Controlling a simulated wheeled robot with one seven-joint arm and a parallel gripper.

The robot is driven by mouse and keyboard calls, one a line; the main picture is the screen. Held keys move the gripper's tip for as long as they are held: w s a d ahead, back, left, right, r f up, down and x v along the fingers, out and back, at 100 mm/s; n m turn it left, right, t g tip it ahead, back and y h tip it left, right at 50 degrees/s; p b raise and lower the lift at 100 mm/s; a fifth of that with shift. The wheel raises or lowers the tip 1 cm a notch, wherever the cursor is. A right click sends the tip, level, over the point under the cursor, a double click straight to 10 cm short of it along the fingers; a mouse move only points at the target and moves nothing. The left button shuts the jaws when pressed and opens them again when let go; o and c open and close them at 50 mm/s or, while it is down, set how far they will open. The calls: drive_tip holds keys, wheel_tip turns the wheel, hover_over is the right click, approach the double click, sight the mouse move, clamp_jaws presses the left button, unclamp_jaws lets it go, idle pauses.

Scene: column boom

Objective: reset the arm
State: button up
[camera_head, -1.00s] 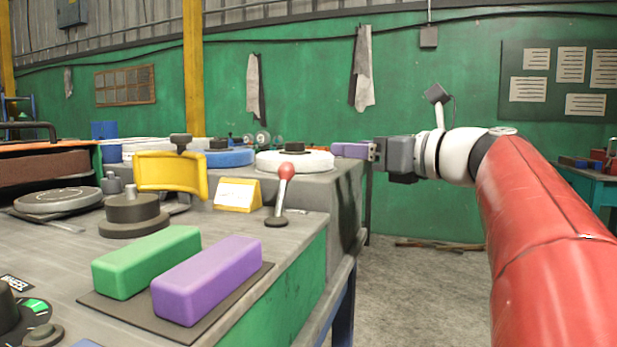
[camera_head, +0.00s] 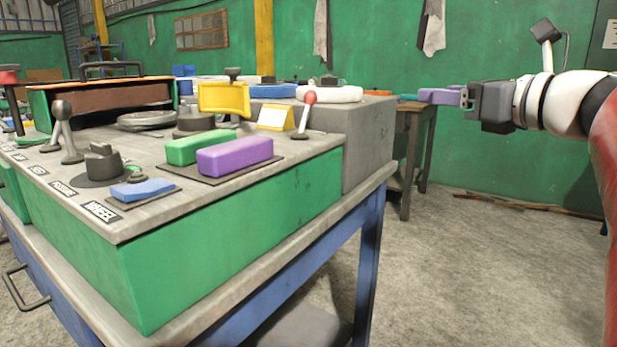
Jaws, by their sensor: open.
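My gripper (camera_head: 442,96) is at the upper right, with purple fingers pointing left. It is open, and I see nothing between the fingers. My white and red arm runs from it to the right edge. The gripper is in the air to the right of the workbench console, in front of the green wall. The gap between the fingers is hard to see from this side.
The green console (camera_head: 240,230) on a blue-legged bench fills the left. It bears a purple block (camera_head: 235,156), a green block (camera_head: 195,147), a blue block (camera_head: 142,189) and a red-knobbed lever (camera_head: 308,110). A wooden table (camera_head: 408,150) stands behind. The floor (camera_head: 490,260) at right is clear.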

drive_tip(key=s+a+f+n+g+h, duration=0.25)
drive_tip(key=s+a+f+n, duration=0.35)
drive_tip(key=f, duration=0.5)
drive_tip(key=s+a+f+n+g+h, duration=0.2)
drive_tip(key=s+a+f+n+g, duration=0.15)
drive_tip(key=f+n, duration=0.65)
drive_tip(key=s+d+f+n+g+h, duration=0.1)
drive_tip(key=s+f+n+h, duration=0.1)
drive_tip(key=s+f+n, duration=0.3)
drive_tip(key=s+d+f+n+g+h, duration=0.2)
drive_tip(key=s+f+n, duration=0.4)
drive_tip(key=f, duration=0.6)
drive_tip(key=shift+d+n+h, duration=0.15)
drive_tip(key=shift+n+h, duration=0.4)
drive_tip(key=shift+n, duration=0.35)
drive_tip(key=shift+f, duration=0.1)
